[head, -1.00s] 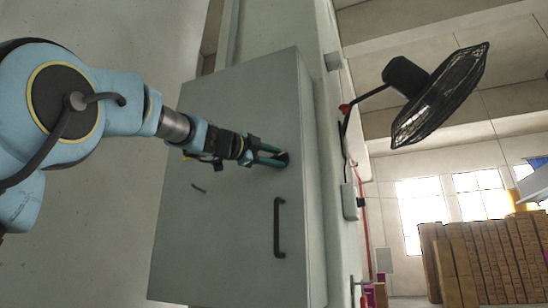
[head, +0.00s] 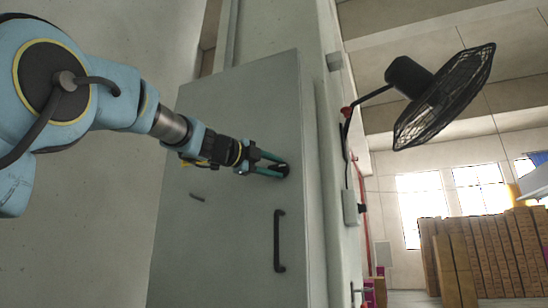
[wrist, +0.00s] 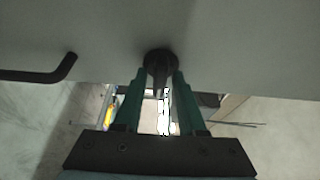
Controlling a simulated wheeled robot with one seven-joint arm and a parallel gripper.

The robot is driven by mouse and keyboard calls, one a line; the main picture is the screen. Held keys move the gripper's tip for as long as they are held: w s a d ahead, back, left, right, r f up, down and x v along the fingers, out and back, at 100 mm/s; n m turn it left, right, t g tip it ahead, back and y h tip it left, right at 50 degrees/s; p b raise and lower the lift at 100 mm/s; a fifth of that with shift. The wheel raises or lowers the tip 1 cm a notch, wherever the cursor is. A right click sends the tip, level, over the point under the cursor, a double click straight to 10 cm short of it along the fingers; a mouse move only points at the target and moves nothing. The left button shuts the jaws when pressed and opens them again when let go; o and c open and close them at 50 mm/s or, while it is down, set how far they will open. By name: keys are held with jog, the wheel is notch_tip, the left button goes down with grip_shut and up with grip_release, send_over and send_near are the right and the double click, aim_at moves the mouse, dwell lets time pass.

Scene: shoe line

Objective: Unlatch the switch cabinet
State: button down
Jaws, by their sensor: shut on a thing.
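The grey switch cabinet (head: 225,120) fills the middle of the head view, its door closed. A dark round latch knob (wrist: 160,64) sits on the door in the wrist view, with a narrow grip part standing out from it. In the head view the knob (head: 284,169) is partly covered by my gripper's tips. My gripper (head: 282,168) has green fingers, one on each side of the knob, and is shut on it. The fingers also show in the wrist view (wrist: 160,80). A black bar handle (head: 279,240) is fixed on the door below the knob.
A small dark mark or part (head: 197,197) is on the door left of the handle. A black wall fan (head: 440,95) juts out at the upper right. Stacked brown boxes (head: 490,255) stand far off at the right.

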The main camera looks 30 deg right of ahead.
dwell(0.3)
jog(key=c, duration=0.8)
grip_release()
jog(key=s+a+b, duration=0.2)
jog(key=a+b, duration=0.1)
jog(key=a, duration=0.7)
jog(key=shift+a, duration=0.35)
